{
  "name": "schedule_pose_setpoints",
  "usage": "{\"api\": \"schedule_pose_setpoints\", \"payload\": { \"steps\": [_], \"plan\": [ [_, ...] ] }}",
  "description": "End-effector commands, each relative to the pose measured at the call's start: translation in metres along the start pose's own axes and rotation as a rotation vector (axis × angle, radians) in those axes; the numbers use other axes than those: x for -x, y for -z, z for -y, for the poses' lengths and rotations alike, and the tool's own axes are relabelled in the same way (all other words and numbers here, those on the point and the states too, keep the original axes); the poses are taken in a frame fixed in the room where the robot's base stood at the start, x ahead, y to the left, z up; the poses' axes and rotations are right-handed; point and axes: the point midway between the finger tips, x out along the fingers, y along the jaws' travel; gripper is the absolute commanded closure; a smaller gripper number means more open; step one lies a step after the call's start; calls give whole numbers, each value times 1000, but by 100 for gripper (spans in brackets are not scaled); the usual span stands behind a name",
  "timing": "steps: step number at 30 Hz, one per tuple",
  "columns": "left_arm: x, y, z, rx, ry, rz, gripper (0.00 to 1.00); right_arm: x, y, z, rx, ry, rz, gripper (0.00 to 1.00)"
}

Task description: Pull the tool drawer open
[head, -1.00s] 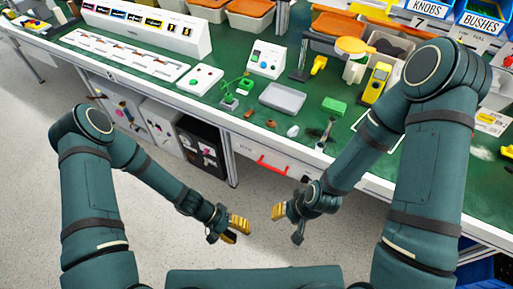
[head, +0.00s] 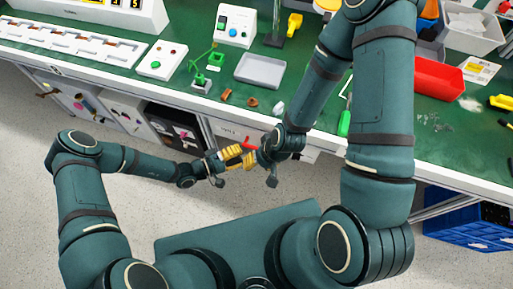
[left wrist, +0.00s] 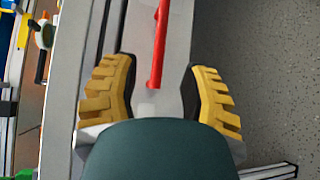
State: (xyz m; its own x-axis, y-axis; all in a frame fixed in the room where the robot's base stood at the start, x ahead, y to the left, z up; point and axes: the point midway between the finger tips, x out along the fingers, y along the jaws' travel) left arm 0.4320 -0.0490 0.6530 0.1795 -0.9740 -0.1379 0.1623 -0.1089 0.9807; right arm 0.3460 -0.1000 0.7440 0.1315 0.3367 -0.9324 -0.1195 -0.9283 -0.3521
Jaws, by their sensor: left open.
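The tool drawer (head: 226,132) has a white front under the green bench, largely hidden by my arms. Its red handle (head: 248,143) shows in part behind the grippers. In the left wrist view the red handle (left wrist: 158,48) is a straight bar, running between the two yellow-padded fingers of my left gripper (left wrist: 159,92). Those fingers are open and spread to either side of it, with no visible contact. In the head view my left gripper (head: 225,160) is at the drawer front. My right gripper (head: 257,162) is close beside it, and its opening is unclear.
The green bench top (head: 210,103) holds a grey tray (head: 260,70), a white button box (head: 162,61) and green parts above the drawer. A black cabinet (head: 170,120) stands left of the drawer. A blue crate (head: 470,228) sits under the bench at right. The floor in front is open.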

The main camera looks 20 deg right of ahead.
Motion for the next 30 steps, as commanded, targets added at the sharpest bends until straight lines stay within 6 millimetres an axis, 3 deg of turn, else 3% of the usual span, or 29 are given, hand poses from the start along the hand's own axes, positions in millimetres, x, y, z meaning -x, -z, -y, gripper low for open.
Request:
{"api": "schedule_pose_setpoints", "payload": {
  "steps": [6, 12, 25, 26, 29, 30],
  "plan": [
    [-43, -1, 1, 0, 0, 3, 56, -7, 1, -2, 1, 0, -3, 53],
    [-66, 0, 1, -1, 1, 2, 56, -11, 1, -4, 1, 0, -5, 53],
    [-75, 0, 0, 0, 2, 1, 56, -11, 2, -4, 1, 0, -6, 53],
    [-75, 0, 0, 0, 2, 1, 60, -11, 2, -4, 1, 0, -6, 53],
    [-74, 0, 0, 0, 1, 1, 95, -11, 2, -4, 1, 0, -6, 53],
    [-74, 0, 0, 0, 1, 1, 100, -11, 2, -4, 1, 0, -6, 53]
  ]
}}
